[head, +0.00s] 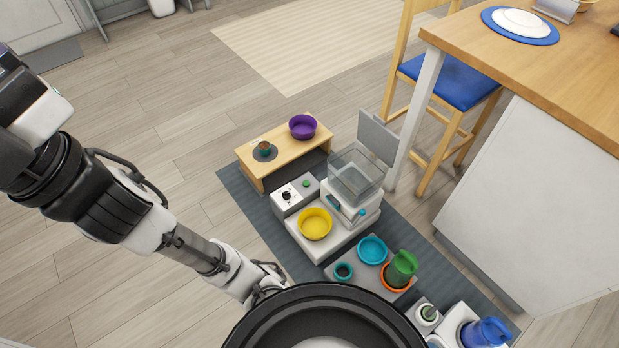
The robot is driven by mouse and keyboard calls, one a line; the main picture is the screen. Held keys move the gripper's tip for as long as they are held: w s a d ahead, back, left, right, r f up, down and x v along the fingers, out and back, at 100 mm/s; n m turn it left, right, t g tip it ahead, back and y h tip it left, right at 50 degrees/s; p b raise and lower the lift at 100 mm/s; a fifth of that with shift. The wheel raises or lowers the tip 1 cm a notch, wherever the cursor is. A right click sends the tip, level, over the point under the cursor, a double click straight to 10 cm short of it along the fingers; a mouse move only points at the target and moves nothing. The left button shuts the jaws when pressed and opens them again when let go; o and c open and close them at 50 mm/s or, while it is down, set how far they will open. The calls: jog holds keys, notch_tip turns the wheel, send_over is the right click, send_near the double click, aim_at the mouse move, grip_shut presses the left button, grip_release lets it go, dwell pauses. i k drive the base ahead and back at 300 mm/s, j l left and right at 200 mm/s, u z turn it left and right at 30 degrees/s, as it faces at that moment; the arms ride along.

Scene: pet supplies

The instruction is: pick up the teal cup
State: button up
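My round black body part partly covers this end. The fingers are not clear, and I cannot tell whether they hold anything.
A yellow bowl (314,223) sits below a clear-topped feeder (356,177). A wooden bench (285,147) holds a purple bowl (303,127). A blue jug (486,333) is lower right. Floor at left is clear.

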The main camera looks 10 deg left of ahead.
aim_at(264, 146)
jog(key=i+j, duration=0.25)
jog(key=i+j+z, duration=0.1)
jog(key=i+j, duration=0.2)
jog(key=j, duration=0.15)
jog(key=i+j, duration=0.5)
jog(key=j, duration=0.25)
jog(key=i+j+z, duration=0.1)
jog(key=i+j, duration=0.4)
jog(key=j, duration=0.25)
jog(key=i+j+z, duration=0.1)
jog(key=i+j, duration=0.15)
jog(key=j, duration=0.15)
